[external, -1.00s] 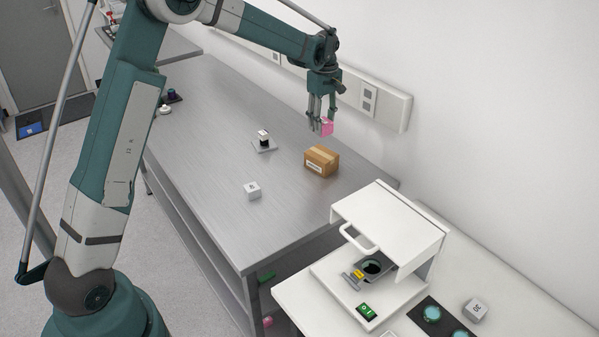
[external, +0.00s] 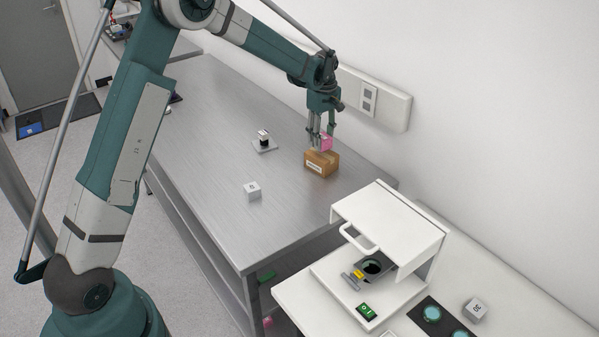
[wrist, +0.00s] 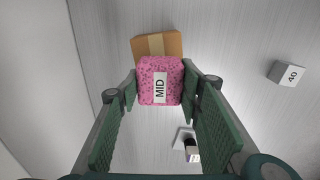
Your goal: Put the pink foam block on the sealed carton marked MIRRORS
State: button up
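The pink foam block (external: 326,142) is between the fingers of my gripper (external: 320,138), right over the brown carton (external: 321,164). The carton's label is too small to read.
The carton stands on a grey metal bench (external: 215,150). A white cube (external: 252,190) and a small black-and-white item on a plate (external: 264,142) are nearby. A white instrument (external: 385,240) stands at the front right. A wall conduit (external: 385,105) runs behind my gripper.

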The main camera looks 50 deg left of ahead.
jog(key=shift+f, duration=1.25)
jog(key=shift+f, duration=0.15)
jog(key=o, duration=0.7)
jog(key=shift+c, duration=0.2)
notch_tip(320, 180, up, 12)
jog(key=shift+r, duration=0.2)
dwell(0.3)
